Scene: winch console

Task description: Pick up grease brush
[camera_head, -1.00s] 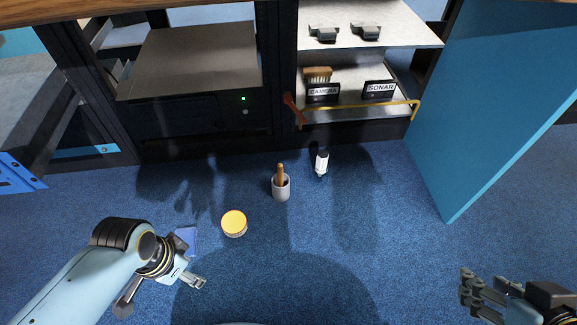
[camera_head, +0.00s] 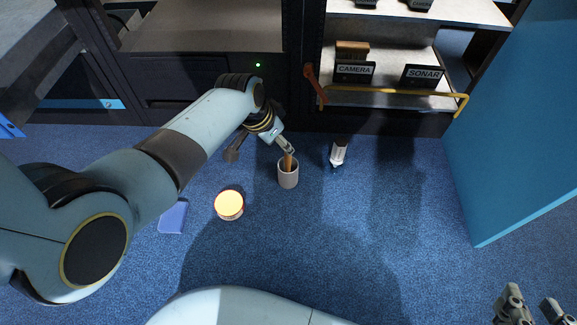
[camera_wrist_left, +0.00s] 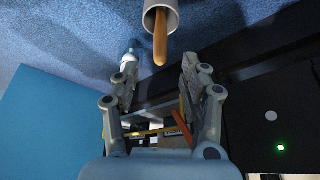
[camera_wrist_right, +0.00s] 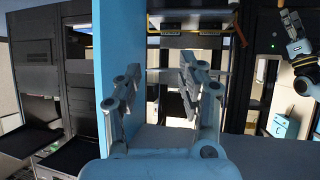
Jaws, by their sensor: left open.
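The grease brush shows as a wooden handle (camera_head: 288,162) sticking up from a grey cup (camera_head: 288,178) on the blue floor. Its lower end is hidden inside the cup. My left gripper (camera_head: 286,146) is open at the top of the handle. In the left wrist view the handle (camera_wrist_left: 160,38) lies centred just beyond the gap between the fingertips (camera_wrist_left: 160,72). I cannot tell whether they touch it. My right gripper (camera_head: 533,298) is open and empty at the lower right, far from the cup; its spread fingers also show in the right wrist view (camera_wrist_right: 188,72).
A blue flat item (camera_head: 173,217) is partly behind my left arm. The cabinet shelf (camera_head: 390,98) with a yellow rail is behind; a blue door (camera_head: 520,150) stands right.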

